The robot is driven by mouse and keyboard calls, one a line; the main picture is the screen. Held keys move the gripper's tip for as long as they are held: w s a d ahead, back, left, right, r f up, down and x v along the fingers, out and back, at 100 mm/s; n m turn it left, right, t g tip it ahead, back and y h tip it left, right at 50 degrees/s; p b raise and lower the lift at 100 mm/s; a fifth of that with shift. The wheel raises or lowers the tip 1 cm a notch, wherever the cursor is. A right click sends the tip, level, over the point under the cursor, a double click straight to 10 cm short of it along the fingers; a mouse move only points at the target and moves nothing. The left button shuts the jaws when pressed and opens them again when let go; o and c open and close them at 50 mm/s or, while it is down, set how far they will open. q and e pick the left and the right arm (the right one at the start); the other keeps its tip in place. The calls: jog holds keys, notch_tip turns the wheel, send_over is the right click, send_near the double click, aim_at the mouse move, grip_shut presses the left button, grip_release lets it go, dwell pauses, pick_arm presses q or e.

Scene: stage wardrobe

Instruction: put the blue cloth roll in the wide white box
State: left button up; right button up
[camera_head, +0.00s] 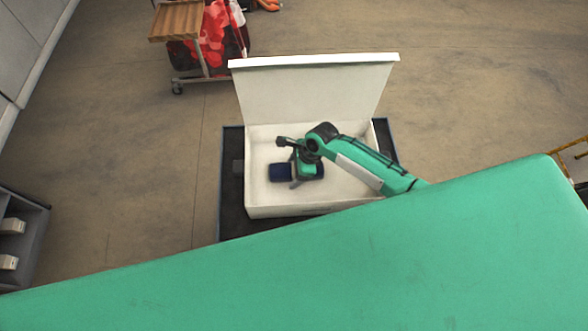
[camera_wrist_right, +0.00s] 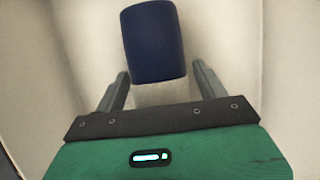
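The blue cloth roll (camera_head: 281,173) is inside the wide white box (camera_head: 258,202), lying across it near the middle. Whether the roll rests fully on the box floor is hard to tell. My left gripper is not in view.
The box's lid (camera_head: 312,92) stands open at the back. The box sits on a dark base (camera_head: 231,190). Behind left is a wheeled cart (camera_head: 180,22) with red patterned fabric. A grey shelf unit (camera_head: 30,235) is at the left edge.

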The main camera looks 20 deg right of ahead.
jog(key=b+v, duration=0.1)
jog(key=v, duration=1.1)
jog(key=shift+r, duration=0.15)
dwell(0.3)
